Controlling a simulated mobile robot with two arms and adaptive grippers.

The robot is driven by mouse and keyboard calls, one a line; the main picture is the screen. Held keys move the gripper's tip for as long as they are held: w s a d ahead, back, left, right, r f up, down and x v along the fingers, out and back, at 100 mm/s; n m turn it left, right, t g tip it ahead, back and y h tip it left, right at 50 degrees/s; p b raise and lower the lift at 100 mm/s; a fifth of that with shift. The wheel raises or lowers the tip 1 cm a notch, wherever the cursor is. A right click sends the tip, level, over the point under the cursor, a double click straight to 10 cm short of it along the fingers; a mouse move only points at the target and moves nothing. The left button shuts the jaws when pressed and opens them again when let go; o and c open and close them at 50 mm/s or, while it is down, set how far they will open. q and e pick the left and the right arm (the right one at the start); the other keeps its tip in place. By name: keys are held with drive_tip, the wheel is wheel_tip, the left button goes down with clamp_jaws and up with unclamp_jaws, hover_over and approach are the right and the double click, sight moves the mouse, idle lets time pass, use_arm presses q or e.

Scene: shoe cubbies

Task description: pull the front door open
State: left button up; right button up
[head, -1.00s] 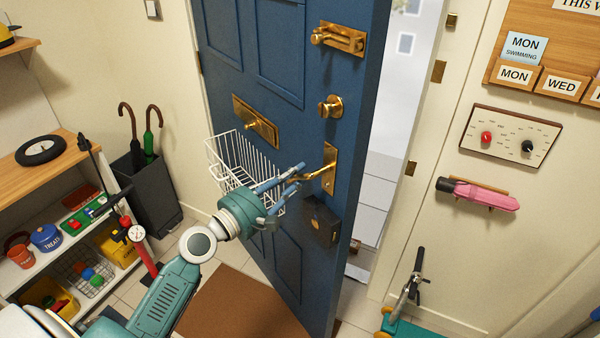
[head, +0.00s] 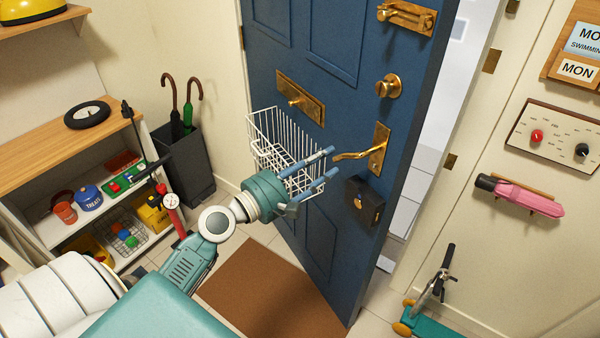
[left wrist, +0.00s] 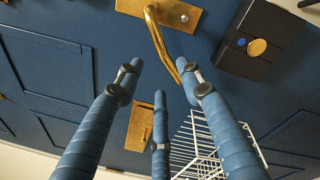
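The blue front door (head: 330,100) stands ajar, with a bright gap between its right edge and the frame. Its brass lever handle (head: 378,150) points left from a brass plate; the lever (left wrist: 158,38) also shows in the left wrist view. My left gripper (head: 330,162) is open in front of the door, its fingers apart and just left of the lever's free end. In the left wrist view the fingers (left wrist: 162,72) are spread, with the lever's tip close to the right finger. They hold nothing that I can see. My right gripper is out of view.
A white wire basket (head: 275,140) and a black box (head: 364,203) are on the door. A brown mat (head: 265,300) lies below. An umbrella stand (head: 185,165) and shelves are at left; a teal scooter (head: 435,325) stands at right.

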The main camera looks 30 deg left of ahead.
use_arm(q)
drive_tip(key=v, duration=0.9)
drive_tip(key=shift+a, duration=0.1)
drive_tip(key=shift+c, duration=0.5)
